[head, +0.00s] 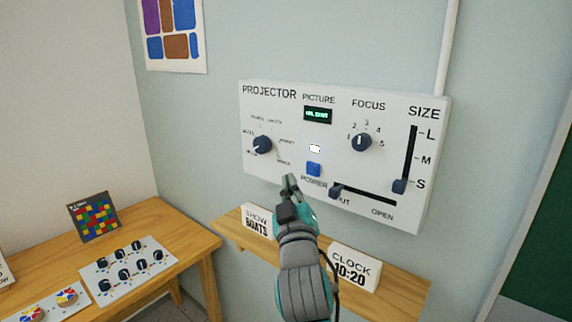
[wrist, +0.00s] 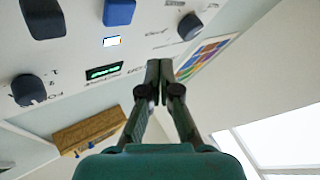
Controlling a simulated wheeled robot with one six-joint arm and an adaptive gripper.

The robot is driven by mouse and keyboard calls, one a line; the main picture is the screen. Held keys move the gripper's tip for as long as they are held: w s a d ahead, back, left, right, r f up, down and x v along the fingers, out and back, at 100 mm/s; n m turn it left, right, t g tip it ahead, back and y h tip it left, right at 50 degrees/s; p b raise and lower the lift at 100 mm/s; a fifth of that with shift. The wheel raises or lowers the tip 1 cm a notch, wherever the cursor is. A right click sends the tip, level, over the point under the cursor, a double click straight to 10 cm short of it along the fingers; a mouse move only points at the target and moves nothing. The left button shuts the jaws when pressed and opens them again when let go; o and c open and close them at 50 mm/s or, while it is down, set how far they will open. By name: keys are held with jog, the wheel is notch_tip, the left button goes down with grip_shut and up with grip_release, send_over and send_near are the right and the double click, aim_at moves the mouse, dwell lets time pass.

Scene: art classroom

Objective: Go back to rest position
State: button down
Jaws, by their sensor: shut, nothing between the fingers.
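My gripper (head: 291,184) is shut and empty, just below and left of the blue power button on the projector panel in the head view. Its fingers also show closed in the wrist view (wrist: 159,72). I cannot tell whether the fingertips touch the panel. The white projector panel (head: 222,150) is on the wall. It carries a blue power button (head: 313,169), a lit white indicator (head: 315,149), a green-lit picture display (head: 317,115), a picture knob (head: 262,145), a focus knob (head: 362,142), a size slider near S (head: 399,186) and a lower slider at its left end (head: 336,191).
A wooden shelf (head: 392,300) below the panel holds a "SHOW BOATS" sign (head: 258,222) and a "CLOCK 10:20" sign (head: 354,267). A wooden table (head: 190,235) at left bears a knob board (head: 128,270) and a coloured grid (head: 94,216). A poster (head: 172,33) hangs above.

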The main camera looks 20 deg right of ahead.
jog(key=shift+f, duration=0.1)
jog(key=s+f+g+y, duration=0.1)
jog(key=s+f+y, duration=0.1)
jog(key=s+f, duration=1.05)
jog(key=s+f+g+y, duration=0.2)
jog(key=s+f, duration=0.5)
jog(key=f, duration=1)
jog(key=s+d+f+m+g, duration=0.1)
jog(key=s+f, duration=0.2)
jog(key=s, duration=1.3)
jog(key=s+d+f+m+g, duration=0.1)
jog(key=s+f+m+g, duration=0.1)
jog(key=s, duration=1.4)
jog(key=shift+f, duration=0.6)
